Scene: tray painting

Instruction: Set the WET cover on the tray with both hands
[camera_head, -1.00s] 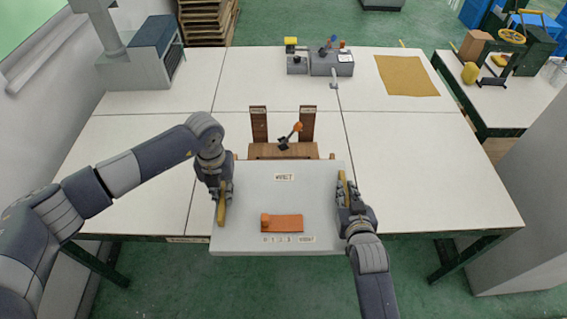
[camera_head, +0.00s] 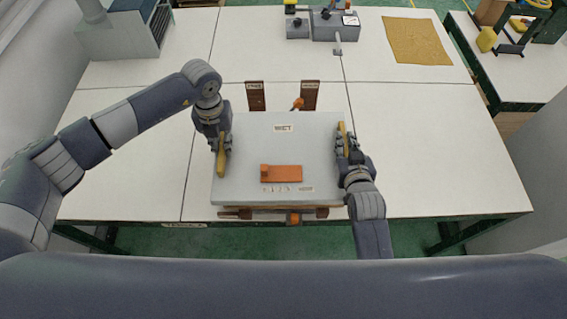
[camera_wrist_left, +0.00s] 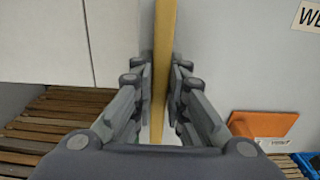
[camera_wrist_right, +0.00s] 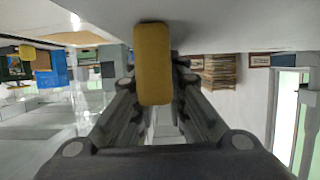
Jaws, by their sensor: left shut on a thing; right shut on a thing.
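The WET cover (camera_head: 245,150) is a flat grey panel with a "WET" label, an orange block on a strip (camera_head: 281,173) and yellow handles at both sides. My left gripper (camera_head: 221,160) is shut on the left yellow handle (camera_wrist_left: 162,60). My right gripper (camera_head: 345,145) is shut on the right yellow handle (camera_wrist_right: 152,62). The cover looks level in the head view. Brown wooden parts of what seems to be the tray (camera_head: 320,211) show under its front edge; the rest is hidden. I cannot tell whether the cover touches it.
A grey device (camera_head: 335,25) and a tan sheet (camera_head: 417,40) lie at the back of the white table (camera_head: 430,130). The table is clear to both sides.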

